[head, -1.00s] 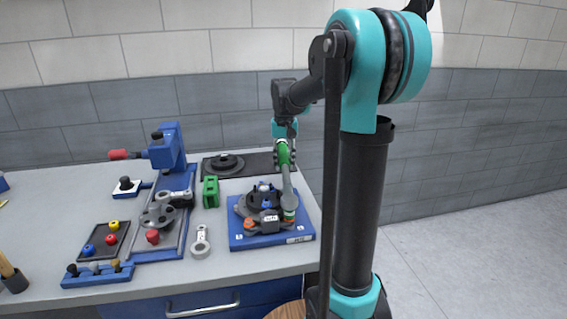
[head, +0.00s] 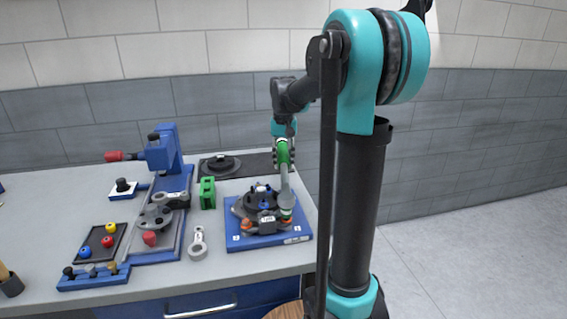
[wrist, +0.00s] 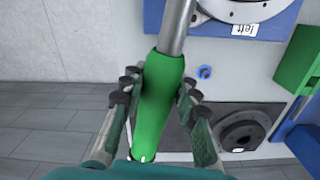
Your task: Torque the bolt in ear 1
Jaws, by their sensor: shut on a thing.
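My gripper (wrist: 157,88) is shut on the green handle of a torque wrench (wrist: 160,95), with a finger on each side. In the head view my gripper (head: 283,152) and the wrench's grey shaft (head: 285,183) stand over the right side of the chassis fixture. The fixture is a dark round part (head: 250,207) on a blue base plate (head: 233,241). The wrench's lower end is at the front right ear, beside an orange and green spot (head: 286,212). The bolt is hidden there, and I cannot tell whether the wrench is seated. The ear numbers are not readable.
A green block (head: 207,193) stands left of the plate. A grey ring-ended part (head: 198,244) lies in front of it. A blue press (head: 164,150) and a tray of coloured knobs (head: 98,243) are further left. A dark mat with a disc (head: 219,166) lies behind.

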